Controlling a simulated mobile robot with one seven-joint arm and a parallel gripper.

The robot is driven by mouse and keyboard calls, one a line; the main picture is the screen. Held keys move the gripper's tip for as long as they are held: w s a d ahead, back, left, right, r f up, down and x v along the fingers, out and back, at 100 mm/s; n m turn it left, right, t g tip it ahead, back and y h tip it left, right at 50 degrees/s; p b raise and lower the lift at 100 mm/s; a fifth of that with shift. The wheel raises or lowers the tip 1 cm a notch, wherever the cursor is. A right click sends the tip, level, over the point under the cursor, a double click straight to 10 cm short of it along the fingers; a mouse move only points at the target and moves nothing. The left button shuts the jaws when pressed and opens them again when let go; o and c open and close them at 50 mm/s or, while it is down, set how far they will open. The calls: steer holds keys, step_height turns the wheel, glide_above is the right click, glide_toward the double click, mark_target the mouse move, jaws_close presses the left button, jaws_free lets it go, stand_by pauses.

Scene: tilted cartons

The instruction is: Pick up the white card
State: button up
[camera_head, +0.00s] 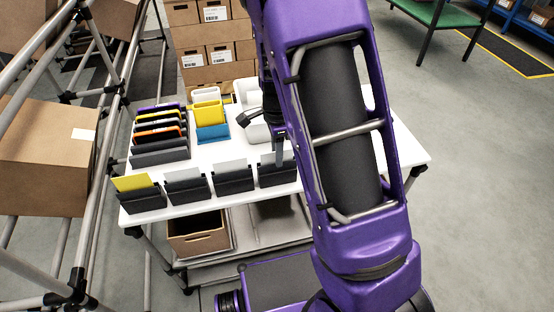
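A row of dark holders stands along the front edge of the white table (185,209). The leftmost holder has a yellow card (130,183). The other holders each have a pale, white or light grey card: one left of centre (183,174), one at the centre (230,168), and one at the right (270,159). I cannot tell which of these is the white card. My gripper (264,131) is above the right part of the table, close to the rightmost pale card. My arm partly hides it, so its opening and any contact are unclear.
A dark rack with upright coloured pieces (158,134) stands at the table's back left. Yellow (207,112) and blue (213,132) bins and white containers (251,97) stand behind. A pipe rack with a carton (42,160) is close on the left.

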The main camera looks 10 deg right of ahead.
jaws_close()
steer(key=shift+r, duration=0.1)
